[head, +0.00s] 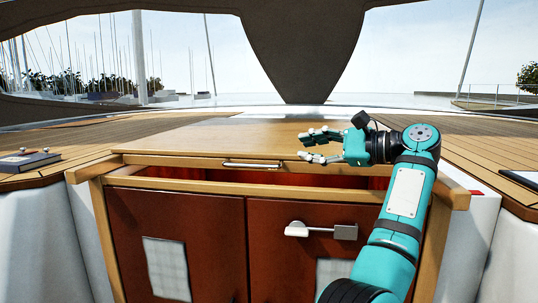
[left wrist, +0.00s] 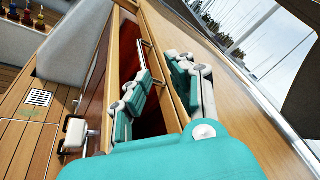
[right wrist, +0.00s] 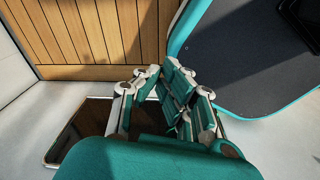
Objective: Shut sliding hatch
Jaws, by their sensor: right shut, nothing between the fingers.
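The sliding hatch (head: 205,140) is a flat wooden panel on top of the companionway, with a metal bar handle (head: 252,165) on its front edge. A narrow gap with a dark red inside shows between that edge and the wooden front rail (head: 210,184). My left gripper (head: 308,147) is open above the hatch's right part, right of the handle. In the left wrist view its fingers (left wrist: 165,85) are spread near the hatch's front edge and handle (left wrist: 147,58); contact is unclear. My right gripper (right wrist: 165,80) is shut and empty, away from the hatch, over the cockpit floor.
Two red-brown doors (head: 180,235) with a white lever latch (head: 315,230) stand below the hatch. A book-like box (head: 28,160) lies on the left deck. In the right wrist view, wooden slats (right wrist: 90,40) and my teal-edged base (right wrist: 240,60) lie close by.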

